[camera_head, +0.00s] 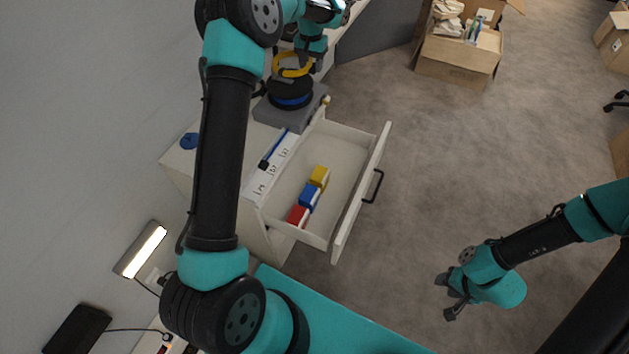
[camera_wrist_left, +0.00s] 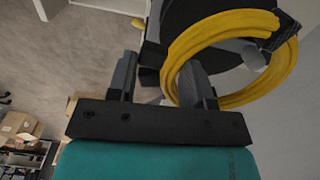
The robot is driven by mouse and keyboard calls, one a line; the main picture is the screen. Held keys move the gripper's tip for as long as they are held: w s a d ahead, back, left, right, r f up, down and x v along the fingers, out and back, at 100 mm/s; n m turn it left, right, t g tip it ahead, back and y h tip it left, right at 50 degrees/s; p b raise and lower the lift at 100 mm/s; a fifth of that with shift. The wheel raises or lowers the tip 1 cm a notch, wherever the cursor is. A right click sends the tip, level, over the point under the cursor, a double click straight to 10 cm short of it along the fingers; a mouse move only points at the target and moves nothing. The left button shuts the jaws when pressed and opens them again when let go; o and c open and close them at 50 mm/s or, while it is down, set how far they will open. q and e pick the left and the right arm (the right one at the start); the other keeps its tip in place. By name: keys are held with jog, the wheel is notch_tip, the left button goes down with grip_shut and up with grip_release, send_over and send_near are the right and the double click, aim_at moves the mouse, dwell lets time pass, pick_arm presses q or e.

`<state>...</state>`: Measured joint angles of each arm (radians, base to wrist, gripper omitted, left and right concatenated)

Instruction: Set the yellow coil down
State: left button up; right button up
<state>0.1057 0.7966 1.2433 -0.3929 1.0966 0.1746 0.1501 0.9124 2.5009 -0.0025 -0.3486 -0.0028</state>
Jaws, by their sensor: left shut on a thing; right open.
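The yellow coil (camera_head: 281,65) is a ring of thick yellow cable. It also shows large in the left wrist view (camera_wrist_left: 283,76). My left gripper (camera_head: 307,68) is shut on the coil's near side, with one finger inside the ring and one outside. In the head view the coil is just above or against a black round device with a blue band (camera_head: 290,92), which stands on a grey base (camera_head: 292,116). I cannot tell whether the coil touches it. My right gripper (camera_head: 452,297) is open and empty above the floor at the lower right.
A white drawer (camera_head: 343,165) stands open, holding a yellow block (camera_head: 319,177), a blue block (camera_head: 309,196) and a red block (camera_head: 297,216). A blue tool (camera_head: 272,150) lies on the cabinet top near a dark blue item (camera_head: 189,141). Open cartons (camera_head: 455,62) stand on the far floor.

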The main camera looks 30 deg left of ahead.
pick_arm(q)
jog(key=d+f, duration=0.1)
jog(key=d, duration=0.2)
jog(key=w+d, duration=0.1)
jog(key=d, duration=0.3)
jog(key=d+f, duration=0.1)
jog(key=d, duration=0.3)
jog(key=shift+w+d+f, duration=0.15)
jog(key=shift+w+f, duration=0.05)
jog(key=shift+f, duration=0.15)
jog(key=m, duration=0.5)
send_over(344, 166)
notch_tip(344, 166, down, 26)
jog(key=shift+f, duration=0.15)
jog(key=shift+f, duration=3.1)
jog(key=shift+f, duration=1.85)
